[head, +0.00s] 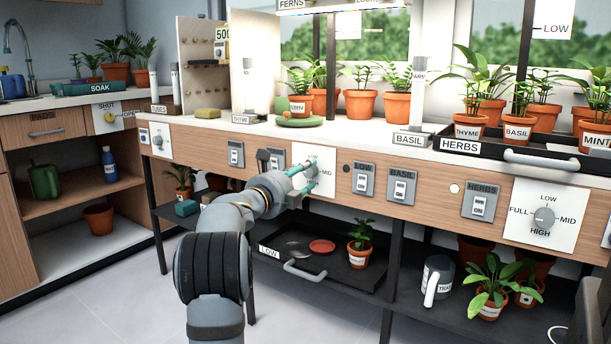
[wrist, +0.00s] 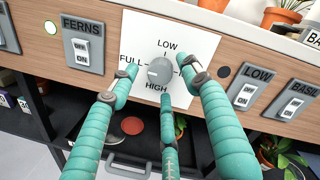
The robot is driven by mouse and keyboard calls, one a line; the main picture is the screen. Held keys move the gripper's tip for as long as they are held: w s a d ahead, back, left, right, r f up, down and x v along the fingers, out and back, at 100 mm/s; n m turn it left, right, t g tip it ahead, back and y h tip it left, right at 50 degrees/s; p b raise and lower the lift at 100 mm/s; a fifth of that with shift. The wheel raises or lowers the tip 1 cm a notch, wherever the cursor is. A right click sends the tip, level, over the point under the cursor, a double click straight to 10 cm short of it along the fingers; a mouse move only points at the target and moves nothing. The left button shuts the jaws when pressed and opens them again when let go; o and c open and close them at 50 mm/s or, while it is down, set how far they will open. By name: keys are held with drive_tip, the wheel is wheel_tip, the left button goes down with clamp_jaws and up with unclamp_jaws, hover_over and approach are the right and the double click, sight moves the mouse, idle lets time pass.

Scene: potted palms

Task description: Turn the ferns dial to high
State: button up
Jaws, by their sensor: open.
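A grey round dial (wrist: 160,71) sits on a white plate (wrist: 200,45) marked LOW, MID, HIGH and FULL, to the right of the FERNS switch (wrist: 83,53). LOW is above the dial, HIGH below, FULL left and MID right. The way its pointer faces is hard to tell. My gripper (wrist: 160,80) is open, its teal fingers spread around the dial, one on each side and one below; contact is unclear. In the head view my gripper (head: 302,178) is in front of the same plate (head: 325,155) and hides part of it.
A LOW switch (wrist: 249,91) and a BASIL switch (wrist: 297,103) are to the right, a dark lamp (wrist: 222,71) between. A second dial (head: 544,217) stands beside the HERBS switch (head: 482,202). Potted plants line the counter above; a black tray (head: 340,280) is below.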

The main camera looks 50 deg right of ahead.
drive_tip(key=shift+w+d, duration=0.2)
drive_tip(key=shift+d, duration=0.7)
drive_tip(key=shift+c, duration=1.3)
drive_tip(key=c, duration=0.7)
drive_tip(key=shift+r, duration=0.1)
drive_tip(key=shift+c, duration=0.8)
